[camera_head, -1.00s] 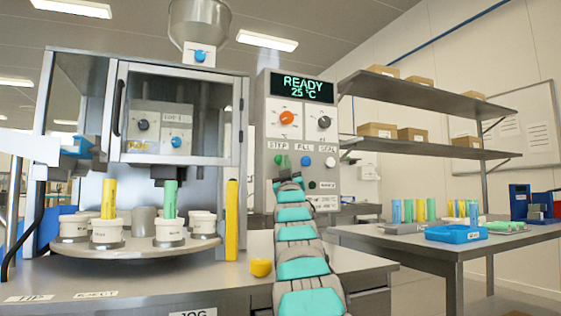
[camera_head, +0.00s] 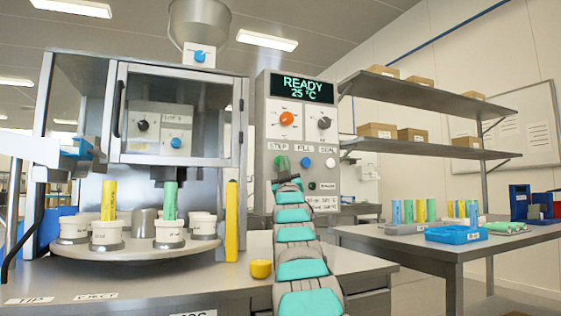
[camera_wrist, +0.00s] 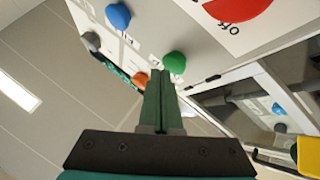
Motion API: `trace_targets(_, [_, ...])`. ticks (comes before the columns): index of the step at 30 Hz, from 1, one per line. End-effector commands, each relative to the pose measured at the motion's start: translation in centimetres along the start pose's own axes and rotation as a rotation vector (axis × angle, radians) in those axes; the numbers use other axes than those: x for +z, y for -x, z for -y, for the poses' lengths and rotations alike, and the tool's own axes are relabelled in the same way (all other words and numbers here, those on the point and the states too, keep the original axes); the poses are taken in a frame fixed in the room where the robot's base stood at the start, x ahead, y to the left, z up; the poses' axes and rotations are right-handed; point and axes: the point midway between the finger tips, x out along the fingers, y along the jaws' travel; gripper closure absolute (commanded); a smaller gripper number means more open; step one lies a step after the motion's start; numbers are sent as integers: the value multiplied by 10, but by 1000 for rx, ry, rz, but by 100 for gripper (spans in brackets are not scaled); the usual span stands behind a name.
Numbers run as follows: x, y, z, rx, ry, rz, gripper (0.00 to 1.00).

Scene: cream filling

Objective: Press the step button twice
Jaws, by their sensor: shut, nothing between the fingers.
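The green step button (camera_head: 280,163) is on the grey control panel (camera_head: 262,125), under the "STEP" label. It also shows in the wrist view (camera_wrist: 174,62), just beyond and slightly right of my fingertips. My gripper (camera_wrist: 159,74) is shut and empty, its dark green fingers together and pointing at the panel. In the head view my arm rises to the panel, with its end just below the step button. I cannot tell whether the fingertips touch the button. The panel's display (camera_head: 301,88) reads "READY 25 °C".
The blue fill button (camera_head: 306,162) and the pale seal button (camera_head: 330,162) sit right of the step button. An orange dial (camera_head: 286,119) is above. Left stands the filling machine with white cups on a round turntable (camera_head: 110,252). A yellow post (camera_head: 231,220) stands beside it.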

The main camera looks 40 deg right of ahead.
Motion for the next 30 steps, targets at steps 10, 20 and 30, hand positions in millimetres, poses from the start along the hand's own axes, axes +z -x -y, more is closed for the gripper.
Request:
trace_targets(10, [0, 0, 0, 0, 0, 0, 100])
trace_targets(20, [2, -3, 2, -1, 0, 0, 100])
trace_targets(30, [4, -5, 5, -1, 0, 1, 100])
